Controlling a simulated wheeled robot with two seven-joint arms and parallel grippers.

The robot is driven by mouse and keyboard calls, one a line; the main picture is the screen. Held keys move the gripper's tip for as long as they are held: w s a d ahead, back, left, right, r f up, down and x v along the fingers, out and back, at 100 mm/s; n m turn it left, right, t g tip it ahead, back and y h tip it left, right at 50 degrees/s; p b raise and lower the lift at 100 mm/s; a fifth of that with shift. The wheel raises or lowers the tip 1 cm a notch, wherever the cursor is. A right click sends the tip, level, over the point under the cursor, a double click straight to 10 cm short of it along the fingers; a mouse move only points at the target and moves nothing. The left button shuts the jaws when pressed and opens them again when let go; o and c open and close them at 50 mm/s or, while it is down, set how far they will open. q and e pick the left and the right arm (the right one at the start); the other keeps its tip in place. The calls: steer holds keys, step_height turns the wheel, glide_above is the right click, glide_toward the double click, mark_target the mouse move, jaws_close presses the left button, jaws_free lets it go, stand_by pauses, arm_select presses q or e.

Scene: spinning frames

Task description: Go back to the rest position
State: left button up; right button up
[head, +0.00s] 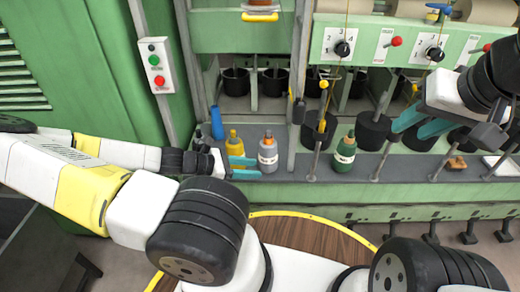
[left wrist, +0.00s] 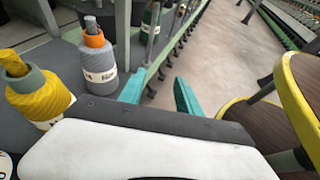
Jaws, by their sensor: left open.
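My left gripper (head: 243,168) is open and empty, low over the grey shelf of the green machine. In the left wrist view its two teal fingers (left wrist: 160,95) stand apart with nothing between them. A yellow bobbin (head: 235,147) and a grey bobbin with an orange top (head: 268,156) stand upright close to it. They also show in the left wrist view, the yellow one (left wrist: 42,95) at the far left and the grey one (left wrist: 98,65) beside it. My right gripper (head: 422,124) is raised at the right before the machine, its teal fingers apart and nothing seen between them.
Metal rods and several black cups (head: 374,131) line the machine. Open floor shows at the lower right.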

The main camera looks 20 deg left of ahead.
stand_by(0.6)
arm_select(q)
steer(key=s+d+r+m+y, duration=0.2)
steer(key=s+r+m+y, duration=0.1)
steer(key=r+m, duration=0.5)
steer(key=s+d+r+m+y, duration=0.2)
steer(key=s+r+m+y, duration=0.1)
steer(key=r+m, duration=0.6)
steer(key=s+d+r+m+g+y, duration=0.1)
steer(key=s+d+r+m+y, duration=0.1)
steer(key=r+m, duration=0.6)
step_height(320, 180, up, 6)
steer(key=shift+s+d+r+y, duration=0.2)
steer(key=shift+s+d+y, duration=0.25)
steer(key=shift+s, duration=0.5)
steer(key=shift+a, duration=0.15)
